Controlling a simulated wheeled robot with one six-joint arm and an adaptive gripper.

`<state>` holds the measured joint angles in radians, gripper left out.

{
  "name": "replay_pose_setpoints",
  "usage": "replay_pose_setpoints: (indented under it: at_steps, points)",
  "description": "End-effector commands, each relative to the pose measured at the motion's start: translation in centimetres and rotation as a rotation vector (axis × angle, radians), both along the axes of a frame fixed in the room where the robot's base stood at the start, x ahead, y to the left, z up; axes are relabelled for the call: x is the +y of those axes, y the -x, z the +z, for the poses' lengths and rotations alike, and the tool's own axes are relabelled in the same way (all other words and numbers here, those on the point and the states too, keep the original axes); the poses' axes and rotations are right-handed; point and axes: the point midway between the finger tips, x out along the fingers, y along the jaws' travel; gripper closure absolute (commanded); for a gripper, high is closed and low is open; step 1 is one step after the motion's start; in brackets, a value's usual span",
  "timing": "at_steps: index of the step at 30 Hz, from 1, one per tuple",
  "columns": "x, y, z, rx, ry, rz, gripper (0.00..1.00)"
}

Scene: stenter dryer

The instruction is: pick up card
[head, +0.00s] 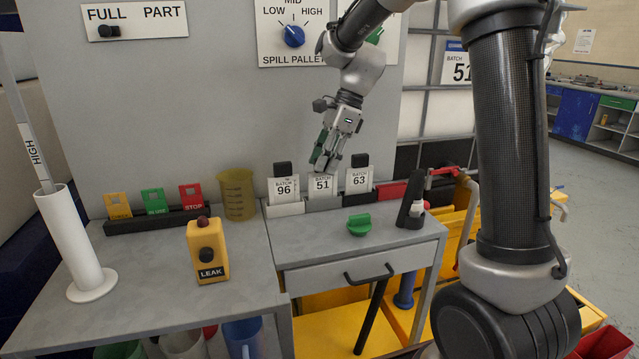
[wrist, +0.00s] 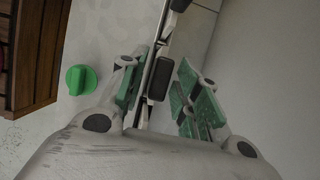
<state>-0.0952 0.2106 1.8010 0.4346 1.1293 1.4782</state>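Black blocks rise behind cards 96 and 63. My gripper (head: 326,162) points down from above at the top of card 51, partly covering what is behind it. In the wrist view my gripper (wrist: 165,92) has its green-padded fingers apart, with the thin row of cards and a black block (wrist: 158,78) seen edge-on between them. I cannot tell whether either finger touches a card.
A green knob (head: 359,224) lies in front of the rack. A yellow LEAK box (head: 208,250), an amber beaker (head: 236,194) and coloured tags (head: 155,201) stand to the left. A black holder (head: 411,205) stands at right. The grey panel (head: 220,100) rises close behind.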

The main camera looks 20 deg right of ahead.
Motion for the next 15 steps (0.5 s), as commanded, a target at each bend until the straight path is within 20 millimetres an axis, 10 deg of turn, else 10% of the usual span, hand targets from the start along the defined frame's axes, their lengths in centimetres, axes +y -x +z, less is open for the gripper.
replay_pose_setpoints:
  at_steps: [15]
  points:
    - [1.9,0.0,-4.8,0.000,0.000,0.000,0.68]
